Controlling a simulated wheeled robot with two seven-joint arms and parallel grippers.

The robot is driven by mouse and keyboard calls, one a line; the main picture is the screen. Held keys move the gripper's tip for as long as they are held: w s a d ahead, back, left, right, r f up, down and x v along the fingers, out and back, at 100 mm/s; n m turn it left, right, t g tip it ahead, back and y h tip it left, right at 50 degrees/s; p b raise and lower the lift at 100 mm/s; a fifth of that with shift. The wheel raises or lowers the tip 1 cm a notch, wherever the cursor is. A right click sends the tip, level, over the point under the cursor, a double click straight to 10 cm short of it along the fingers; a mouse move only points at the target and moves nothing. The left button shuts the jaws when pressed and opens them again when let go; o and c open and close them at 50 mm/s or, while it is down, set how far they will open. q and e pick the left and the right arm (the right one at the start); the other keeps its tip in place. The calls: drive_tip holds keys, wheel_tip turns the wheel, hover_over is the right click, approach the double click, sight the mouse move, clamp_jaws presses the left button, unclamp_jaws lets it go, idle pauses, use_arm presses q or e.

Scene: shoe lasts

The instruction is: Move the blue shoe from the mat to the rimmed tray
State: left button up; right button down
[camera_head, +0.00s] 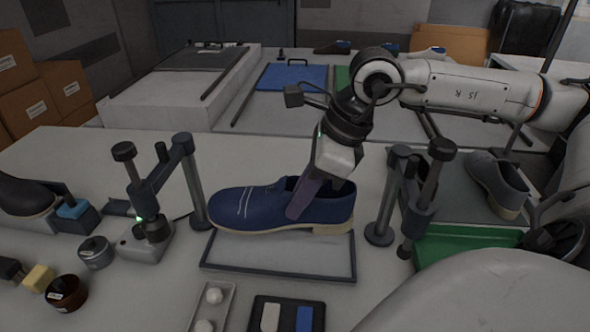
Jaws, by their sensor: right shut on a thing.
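The blue shoe (262,208) with a pale sole and white laces is in the middle of the head view, toe to the left. My right gripper (316,196) comes down from above and is shut on the shoe at its opening, one finger outside the near side. The far finger is hidden. The shoe is over the back part of the rimmed tray (278,268), a flat grey tray with a dark rim; I cannot tell whether they touch. A dark grey mat (455,200) lies at the right. My left gripper is not in view.
Post stands (190,180) and (386,195) flank the tray. A grey shoe (492,180) sits on the mat, with a green tray (460,243) in front. A narrow white tray (212,310) and a black holder (287,312) lie nearer. Tins stand at left.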

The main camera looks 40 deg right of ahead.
drive_tip(key=shift+f, duration=1.05)
drive_tip(key=shift+f+b, duration=2.1)
drive_tip(key=shift+f, duration=1.45)
drive_tip(key=shift+f+b, duration=0.25)
drive_tip(key=shift+b, duration=0.05)
drive_tip(key=c, duration=1.7)
unclamp_jaws()
drive_tip(key=shift+s+d, duration=0.1)
